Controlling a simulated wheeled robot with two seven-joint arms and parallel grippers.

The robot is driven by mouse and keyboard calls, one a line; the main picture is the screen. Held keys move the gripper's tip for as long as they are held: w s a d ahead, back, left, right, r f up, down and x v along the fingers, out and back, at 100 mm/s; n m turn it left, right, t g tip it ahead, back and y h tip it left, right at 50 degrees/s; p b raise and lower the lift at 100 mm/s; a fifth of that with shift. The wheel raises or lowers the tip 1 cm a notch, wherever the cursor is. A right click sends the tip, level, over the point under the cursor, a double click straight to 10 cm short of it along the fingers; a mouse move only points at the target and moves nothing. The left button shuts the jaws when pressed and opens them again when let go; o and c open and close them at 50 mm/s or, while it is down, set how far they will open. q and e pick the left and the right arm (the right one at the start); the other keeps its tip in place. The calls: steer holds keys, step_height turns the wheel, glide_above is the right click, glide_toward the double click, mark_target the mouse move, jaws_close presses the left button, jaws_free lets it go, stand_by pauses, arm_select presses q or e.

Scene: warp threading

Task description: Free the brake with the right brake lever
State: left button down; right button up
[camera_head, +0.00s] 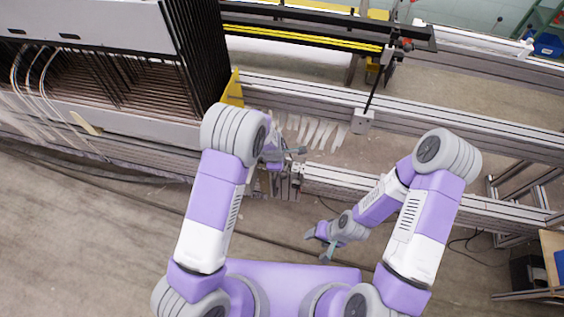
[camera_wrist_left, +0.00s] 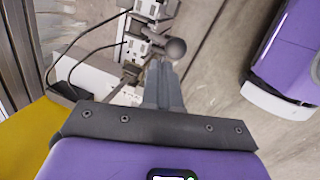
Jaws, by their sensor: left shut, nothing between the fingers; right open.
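A lever with a round grey knob (camera_wrist_left: 175,48) shows in the left wrist view, beside small white and grey switch boxes (camera_wrist_left: 142,42). It may be the right brake lever, but I cannot tell for sure. In the head view, a small grey fitting (camera_head: 296,176) sits on the front rail just below my left gripper. My left gripper (camera_head: 301,151) is shut and empty. In the left wrist view its fingers (camera_wrist_left: 164,72) point at the knob, close to it; I cannot tell whether they touch. My right gripper (camera_head: 318,246) is open and empty, low over the floor in front of the frame.
Metal rails (camera_head: 445,122) run across the frame, with white strips (camera_head: 312,130) between them. A rack of dark plates (camera_head: 190,50) stands at the left with a yellow bracket (camera_head: 233,90). A thin post with a grey block (camera_head: 362,121) hangs mid-frame. Floor around my right gripper is clear.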

arm_select(q)
steer(key=s+a+r+p, duration=0.1)
steer(key=s+r+p, duration=0.1)
steer(key=s+r, duration=0.4)
steer(key=shift+s+a+r, duration=0.25)
steer(key=shift+a+r, duration=0.05)
steer(key=shift+r, duration=0.15)
steer(key=s+a+f+m+g+h, duration=0.1)
steer(key=s+f+m, duration=0.4)
steer(key=s+m, duration=0.2)
steer(key=s+a+f+m+g+h, duration=0.1)
steer(key=s+a+f+m, duration=0.1)
steer(key=s+f+m, duration=0.3)
steer(key=s+m, duration=0.3)
steer(key=s, duration=0.2)
steer(key=shift+s+h, duration=0.4)
